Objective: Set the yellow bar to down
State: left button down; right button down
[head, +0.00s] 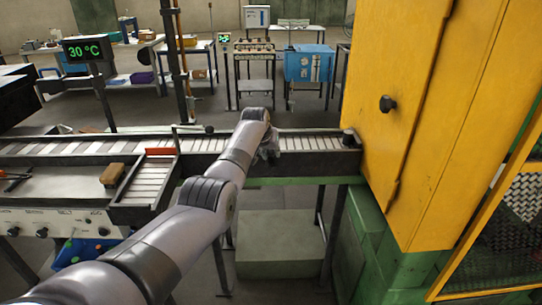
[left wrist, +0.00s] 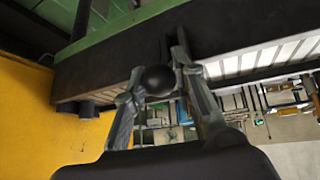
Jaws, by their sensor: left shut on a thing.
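My left gripper (head: 268,150) is at the near side of the roller conveyor (head: 305,143), short of the yellow cabinet. In the left wrist view its two fingers (left wrist: 165,80) are closed around a round black knob (left wrist: 158,81), which sits between them beside the dark conveyor side rail (left wrist: 130,65). The knob's stem is hidden, and I cannot tell what it belongs to. In the head view my wrist hides the knob. No bar that is clearly the yellow bar shows. My right gripper is out of view.
The tall yellow cabinet (head: 415,100), with a black knob (head: 387,104), stands at the right on a green base. A black-knobbed handle (head: 208,129) stands on the conveyor to the left, near a red strip (head: 160,151). A display (head: 87,50) reads 30 °C.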

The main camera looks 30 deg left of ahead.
pick_arm(q)
jog(key=shift+w+a+r, duration=0.25)
jog(key=shift+w+r, duration=0.05)
jog(key=shift+r, duration=0.3)
jog(key=c, duration=1.7)
grip_release()
jog(key=o, duration=0.4)
jog(key=shift+f, duration=0.35)
jog(key=shift+d, duration=0.1)
jog(key=shift+s, duration=0.1)
jog(key=shift+v, duration=0.95)
jog(key=v, duration=1)
